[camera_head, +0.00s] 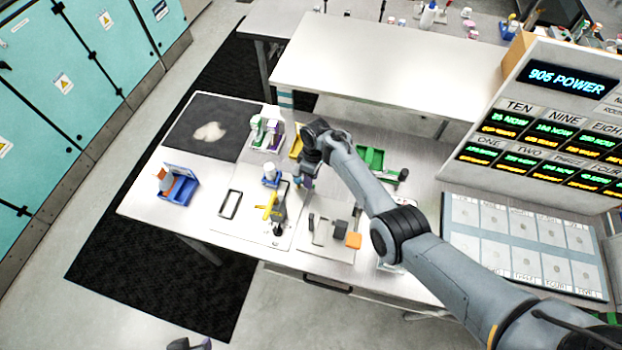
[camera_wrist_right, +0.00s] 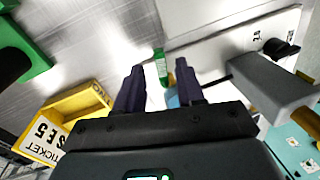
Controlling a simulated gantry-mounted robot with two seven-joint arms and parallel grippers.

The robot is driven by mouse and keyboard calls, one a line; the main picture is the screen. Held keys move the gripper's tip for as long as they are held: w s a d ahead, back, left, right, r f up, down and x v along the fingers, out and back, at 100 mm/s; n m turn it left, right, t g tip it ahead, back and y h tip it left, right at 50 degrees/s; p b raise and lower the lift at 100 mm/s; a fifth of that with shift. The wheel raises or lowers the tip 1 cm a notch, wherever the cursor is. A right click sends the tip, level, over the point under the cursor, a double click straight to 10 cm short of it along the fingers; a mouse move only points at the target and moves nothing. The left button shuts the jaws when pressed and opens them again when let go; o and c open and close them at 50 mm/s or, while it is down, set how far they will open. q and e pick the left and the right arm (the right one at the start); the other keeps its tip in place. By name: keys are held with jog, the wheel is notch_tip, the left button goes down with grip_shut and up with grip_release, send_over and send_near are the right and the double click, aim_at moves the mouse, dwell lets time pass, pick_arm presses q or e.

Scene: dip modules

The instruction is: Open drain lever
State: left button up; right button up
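A yellow lever-like part (camera_head: 268,206) stands on a light plate on the table in the head view. A dark knob-ended part (camera_head: 278,228) is beside it. I cannot tell for sure which one is the drain lever. My right gripper (camera_head: 306,184) is over the table, to the right of and a little behind the yellow part. In the right wrist view the gripper (camera_wrist_right: 160,78) has its fingers apart with nothing clearly held. A small green piece (camera_wrist_right: 160,66) and a blue piece (camera_wrist_right: 173,98) show between and beyond the fingers. A dark tip (camera_head: 188,344) at the bottom edge may be my left gripper.
A blue holder (camera_head: 178,190) stands at the table's left. A black frame (camera_head: 230,204) lies near the yellow part. An orange block (camera_head: 353,241) is to the right. A yellow ticket tray (camera_wrist_right: 85,105) and a grey bar (camera_wrist_right: 268,82) flank the right gripper. A display panel stands right.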

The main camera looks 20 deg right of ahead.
notch_tip(320, 180, up, 9)
jog(key=d, duration=0.1)
jog(key=shift+w+p, duration=0.45)
jog(key=shift+r, duration=0.1)
